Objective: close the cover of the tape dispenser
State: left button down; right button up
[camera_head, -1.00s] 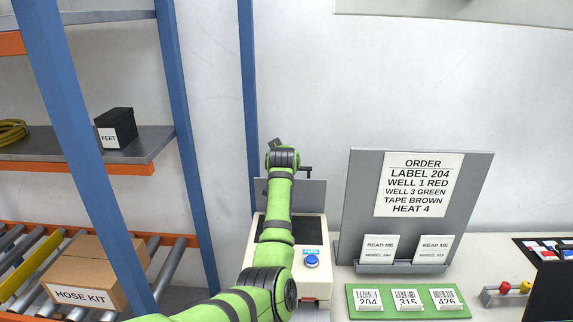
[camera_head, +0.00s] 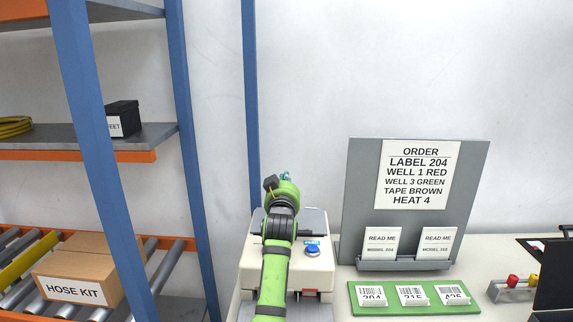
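The tape dispenser is a cream box (camera_head: 318,262) with a blue button on top, standing on the bench at the centre. Its grey cover (camera_head: 314,222) lies low over the top of the box; my arm hides much of it, so I cannot tell whether it is fully flush. My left arm reaches over the dispenser from the front. My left gripper (camera_head: 279,181) is at the dispenser's far side, above the cover's back. The wrist hides most of its fingers, so its opening does not show. My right gripper is out of view.
A grey order board (camera_head: 358,200) stands right of the dispenser, with a green label tray (camera_head: 386,303) in front. A blue-post shelf (camera_head: 186,150) with a hose kit box (camera_head: 82,270) stands at left. A block with red and yellow knobs (camera_head: 513,291) is at right.

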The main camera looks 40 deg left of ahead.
pick_arm(q)
jog(key=shift+s+d+f, duration=0.35)
jog(key=shift+s+d, duration=0.05)
jog(key=shift+s, duration=0.05)
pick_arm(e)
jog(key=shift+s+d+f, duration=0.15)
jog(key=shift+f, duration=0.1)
pick_arm(q)
jog(key=shift+r, duration=0.1)
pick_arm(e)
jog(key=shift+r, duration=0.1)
